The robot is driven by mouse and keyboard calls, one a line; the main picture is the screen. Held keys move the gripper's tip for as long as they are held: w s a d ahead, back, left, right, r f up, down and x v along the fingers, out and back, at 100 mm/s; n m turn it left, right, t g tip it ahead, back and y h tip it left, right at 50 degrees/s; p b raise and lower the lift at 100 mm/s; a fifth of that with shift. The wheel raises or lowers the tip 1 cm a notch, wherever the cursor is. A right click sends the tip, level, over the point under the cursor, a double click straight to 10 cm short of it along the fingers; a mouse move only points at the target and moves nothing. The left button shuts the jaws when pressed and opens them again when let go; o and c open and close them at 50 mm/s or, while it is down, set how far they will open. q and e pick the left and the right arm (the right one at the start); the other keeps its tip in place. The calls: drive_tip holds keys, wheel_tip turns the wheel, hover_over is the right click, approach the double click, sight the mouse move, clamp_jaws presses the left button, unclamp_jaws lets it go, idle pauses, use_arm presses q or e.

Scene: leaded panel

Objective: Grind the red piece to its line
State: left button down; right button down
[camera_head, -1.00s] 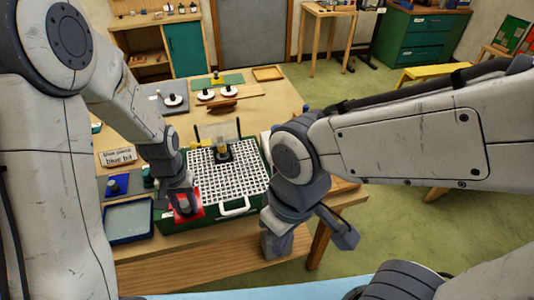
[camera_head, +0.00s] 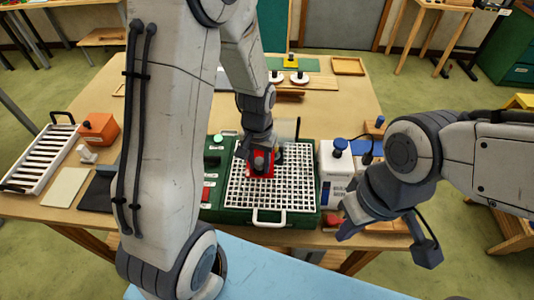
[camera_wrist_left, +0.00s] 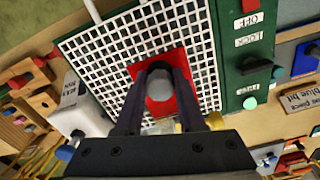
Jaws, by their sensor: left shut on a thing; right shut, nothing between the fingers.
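The grinder is a green box (camera_head: 228,214) with a white grid top (camera_head: 296,194), and a clear shield (camera_head: 286,127) stands at its back. The red piece (camera_head: 262,170) is over the back middle of the grid; it also shows in the left wrist view (camera_wrist_left: 183,94). My left gripper (camera_head: 261,160) is shut on the red piece by a grey round grip (camera_wrist_left: 160,88). I cannot tell whether the piece touches the grid. The grinding head and the line are hidden. My right gripper (camera_head: 345,230) is shut and empty, right of the grinder's front corner.
A white slotted rack (camera_head: 42,158) and an orange box (camera_head: 99,128) are at the left. Switches labelled OFF (camera_wrist_left: 248,22) line the grinder's side. White discs (camera_head: 299,78) lie at the back.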

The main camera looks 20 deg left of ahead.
sight(272, 167)
use_arm(q)
drive_tip(key=shift+w+d, duration=0.1)
drive_tip(key=shift+d, duration=0.2)
drive_tip(key=shift+f+b, duration=0.4)
drive_tip(key=shift+f, duration=0.1)
drive_tip(key=shift+f+b, duration=1.65)
drive_tip(key=shift+f, duration=0.55)
drive_tip(key=shift+f, duration=0.3)
drive_tip(key=shift+r, duration=0.1)
drive_tip(key=shift+w+a, duration=0.25)
drive_tip(key=shift+w, duration=0.45)
drive_tip(key=shift+d, duration=0.1)
drive_tip(key=shift+w+d, duration=0.25)
drive_tip(key=shift+d, duration=0.4)
drive_tip(key=shift+w+d, duration=0.2)
drive_tip(key=shift+d, duration=0.45)
